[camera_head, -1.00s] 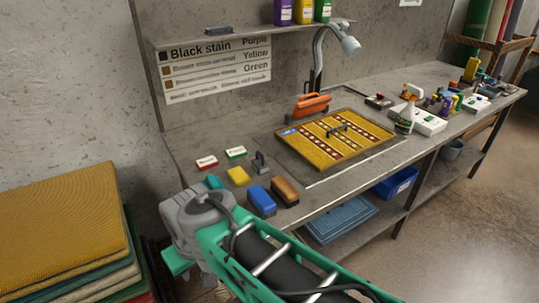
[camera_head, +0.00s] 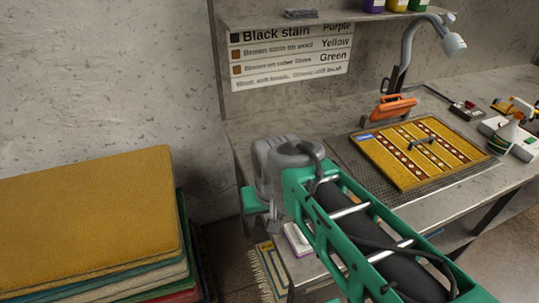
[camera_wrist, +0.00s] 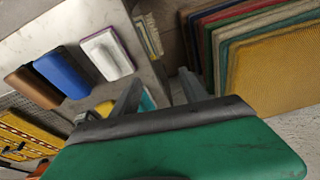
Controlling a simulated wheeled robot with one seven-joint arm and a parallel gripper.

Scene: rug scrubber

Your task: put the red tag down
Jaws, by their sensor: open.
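The red tag is not visible in either current view; my arm covers that part of the bench in the head view. My gripper (camera_wrist: 160,88) is open in the wrist view, its two grey fingers spread near the bench's edge. A teal item (camera_wrist: 148,102) shows partly between the fingers; I cannot tell whether it touches them. A yellow block (camera_wrist: 104,108) lies beside the left finger. A blue block (camera_wrist: 62,72), a brown block (camera_wrist: 33,87) and a white block with a purple edge (camera_wrist: 107,54) lie on the bench farther left.
A stack of folded rugs (camera_head: 90,220) stands on the left, also seen in the wrist view (camera_wrist: 270,65).

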